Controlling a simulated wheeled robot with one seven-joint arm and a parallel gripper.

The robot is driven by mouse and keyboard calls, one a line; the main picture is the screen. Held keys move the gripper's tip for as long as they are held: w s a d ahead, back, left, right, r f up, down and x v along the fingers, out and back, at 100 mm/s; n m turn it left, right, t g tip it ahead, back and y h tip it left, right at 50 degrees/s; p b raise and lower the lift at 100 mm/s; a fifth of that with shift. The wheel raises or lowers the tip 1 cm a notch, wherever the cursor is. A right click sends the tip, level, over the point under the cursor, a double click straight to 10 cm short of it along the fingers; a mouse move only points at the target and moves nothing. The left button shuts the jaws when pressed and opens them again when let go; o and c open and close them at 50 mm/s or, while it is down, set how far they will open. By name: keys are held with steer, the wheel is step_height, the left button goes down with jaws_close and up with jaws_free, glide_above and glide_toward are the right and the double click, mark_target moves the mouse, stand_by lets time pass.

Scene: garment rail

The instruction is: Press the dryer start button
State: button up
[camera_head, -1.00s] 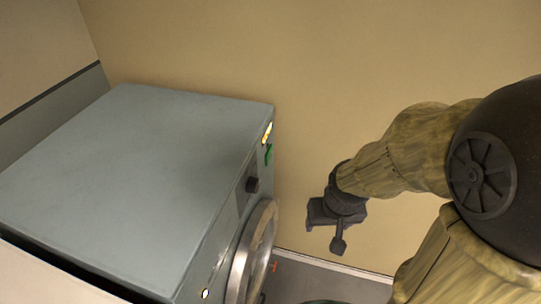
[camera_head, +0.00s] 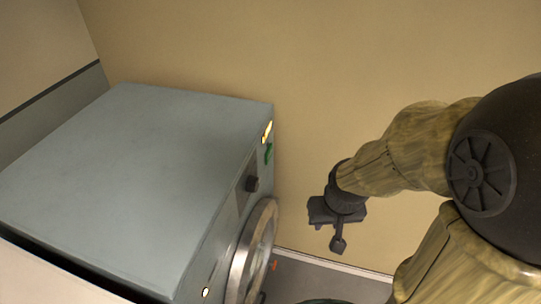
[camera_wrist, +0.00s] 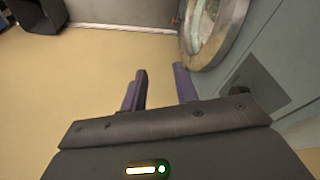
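The dryer (camera_head: 130,170) is a grey-blue box on the left of the head view. Its front carries a lit yellow strip (camera_head: 267,131), a green button (camera_head: 268,153) just below it, and a dark knob (camera_head: 252,184) lower down. My gripper (camera_head: 328,229) is to the right of the dryer front, lower than the green button and apart from it. In the wrist view my gripper (camera_wrist: 160,72) has its two fingers apart with nothing between them. The dryer front (camera_wrist: 290,60) is on the right there; I cannot make out the green button in that view.
The round metal-rimmed dryer door (camera_head: 248,255) is below the controls; it also shows in the wrist view (camera_wrist: 225,30). A tan wall (camera_head: 380,60) stands behind. A small red-orange item (camera_head: 274,265) is low beside the door. The space between gripper and dryer is clear.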

jaws_close()
stand_by(1.4)
